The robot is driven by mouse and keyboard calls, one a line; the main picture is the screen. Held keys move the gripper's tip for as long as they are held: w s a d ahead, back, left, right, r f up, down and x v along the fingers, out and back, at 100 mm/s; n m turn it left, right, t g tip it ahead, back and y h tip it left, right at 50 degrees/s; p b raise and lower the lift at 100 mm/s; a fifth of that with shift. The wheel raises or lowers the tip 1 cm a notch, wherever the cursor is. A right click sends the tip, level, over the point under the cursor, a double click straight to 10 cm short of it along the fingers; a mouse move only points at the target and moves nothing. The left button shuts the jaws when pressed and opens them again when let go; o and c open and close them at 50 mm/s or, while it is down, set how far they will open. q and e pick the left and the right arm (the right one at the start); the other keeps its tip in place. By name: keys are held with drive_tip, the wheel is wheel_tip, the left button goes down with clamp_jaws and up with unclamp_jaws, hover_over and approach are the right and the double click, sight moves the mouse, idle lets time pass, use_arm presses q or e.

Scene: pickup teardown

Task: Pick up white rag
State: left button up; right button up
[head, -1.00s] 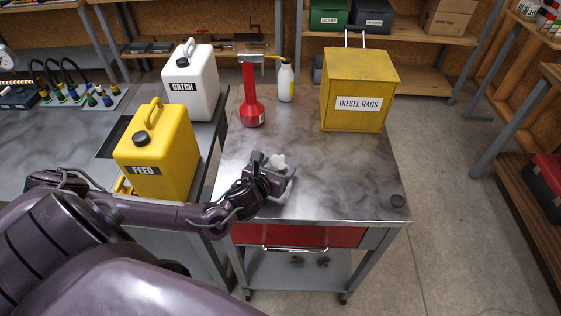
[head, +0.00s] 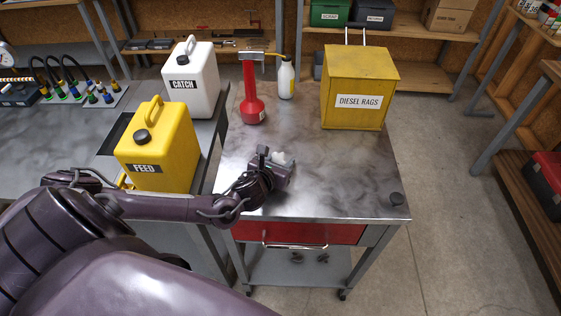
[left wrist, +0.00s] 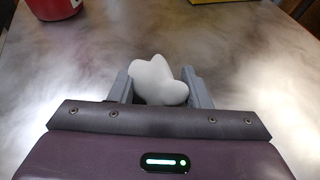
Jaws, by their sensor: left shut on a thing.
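The white rag (left wrist: 158,82) is a crumpled lump between the two grey fingers of my left gripper (left wrist: 165,88) in the left wrist view. The fingers are shut on it from both sides. I cannot tell whether the rag still touches the cart top. My right gripper is not in view.
A yellow DIESEL RAGS box (head: 358,88) stands at the cart's back right. A red tool (head: 251,100) and a white bottle (head: 286,79) stand at the back left. Yellow FEED (head: 157,145) and white CATCH (head: 191,80) jugs stand left.

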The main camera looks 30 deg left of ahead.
sight(281, 157)
use_arm(q)
wheel_tip(281, 157, up, 20)
idle(0.5)
idle(0.4)
